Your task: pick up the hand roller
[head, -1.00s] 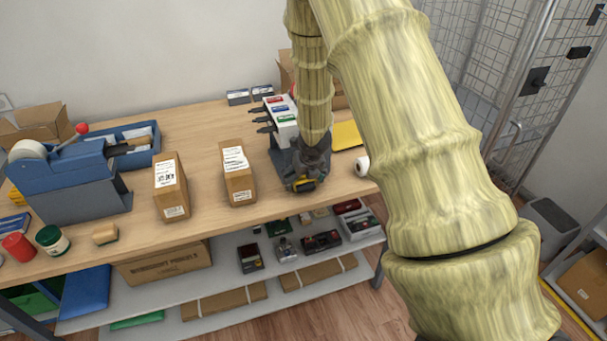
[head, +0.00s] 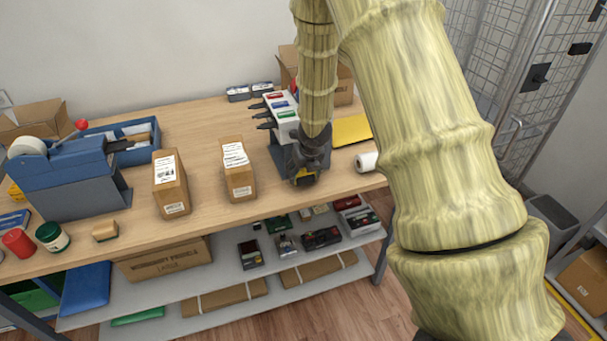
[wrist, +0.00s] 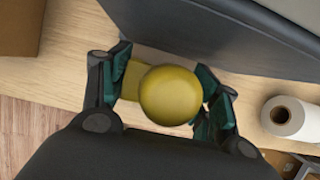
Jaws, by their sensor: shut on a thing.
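My gripper (head: 306,176) is at the counter's front edge, just in front of the grey-blue stand with coloured labels (head: 284,113). In the wrist view its dark green fingers (wrist: 166,98) are shut on a yellow thing with a round knob end, which I take to be the hand roller (wrist: 170,95). The knob faces the camera and hides much of what lies below it. In the head view only a small yellow patch of it shows (head: 304,173). Whether it touches the counter I cannot tell.
A white roll (head: 367,162) lies right of my gripper. Two upright cartons (head: 171,184) (head: 238,170) stand to the left, with a blue tape dispenser (head: 70,180) beyond. A yellow pad (head: 351,130) lies behind right. The counter between the cartons and gripper is clear.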

